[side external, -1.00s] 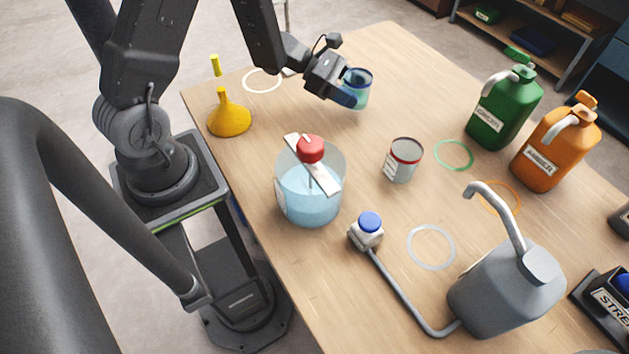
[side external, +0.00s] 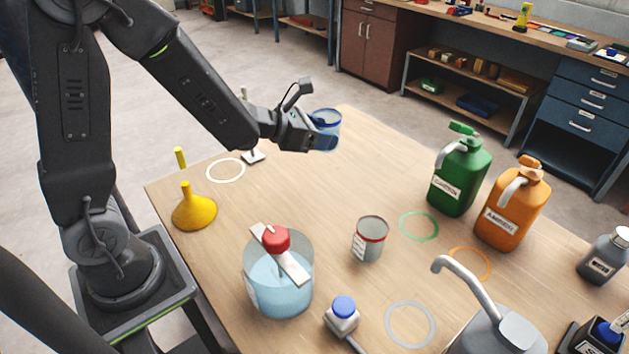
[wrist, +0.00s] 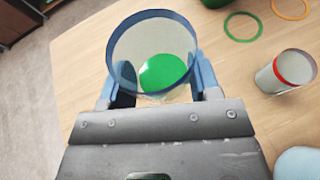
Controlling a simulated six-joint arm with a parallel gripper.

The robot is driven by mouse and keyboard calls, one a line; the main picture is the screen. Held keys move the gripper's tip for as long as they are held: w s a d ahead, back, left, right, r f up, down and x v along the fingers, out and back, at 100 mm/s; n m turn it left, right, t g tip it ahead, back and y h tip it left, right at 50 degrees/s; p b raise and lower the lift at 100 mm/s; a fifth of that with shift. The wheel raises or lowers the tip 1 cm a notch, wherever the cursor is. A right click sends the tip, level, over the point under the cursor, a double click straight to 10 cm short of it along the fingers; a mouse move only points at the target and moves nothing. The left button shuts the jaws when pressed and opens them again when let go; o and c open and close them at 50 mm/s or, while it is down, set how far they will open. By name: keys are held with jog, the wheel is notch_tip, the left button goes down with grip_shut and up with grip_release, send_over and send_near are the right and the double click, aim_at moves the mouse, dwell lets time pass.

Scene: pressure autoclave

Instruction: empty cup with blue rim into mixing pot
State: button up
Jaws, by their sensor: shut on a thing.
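The clear cup with the blue rim (side external: 327,117) is held upright in my gripper (side external: 322,140) above the far part of the table. In the wrist view the blue fingers of my gripper (wrist: 160,82) are shut on both sides of the cup (wrist: 150,40), and green liquid shows at its bottom. The mixing pot (side external: 263,289) looks to be the large clear vessel with light blue liquid, nearer the front. A pale bar with a red knob (side external: 276,239) lies across its top. The cup is well away from the pot.
A yellow funnel (side external: 194,209) stands to the left. Green (side external: 460,178) and orange (side external: 513,208) jugs stand at the right. A grey spouted can (side external: 497,333) and blue-capped piece (side external: 343,316) are in front.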

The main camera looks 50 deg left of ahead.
jog(key=shift+w+d+r+m+h, duration=0.15)
jog(key=shift+w+d+m+h, duration=0.1)
jog(key=shift+d+m+h, duration=0.15)
jog(key=s+d+f+m+g+h, duration=0.3)
jog(key=s+d+m+g+h, duration=0.5)
jog(key=m+g, duration=0.45)
jog(key=s+a+f+m+g, duration=0.1)
jog(key=s+f+m+g, duration=0.1)
jog(key=s+m+g, duration=0.3)
jog(key=shift+s+a+f, duration=0.2)
jog(key=shift+s+a, duration=0.15)
jog(key=shift+s, duration=0.35)
jog(key=shift+m+y, duration=0.25)
jog(key=shift+y, duration=0.05)
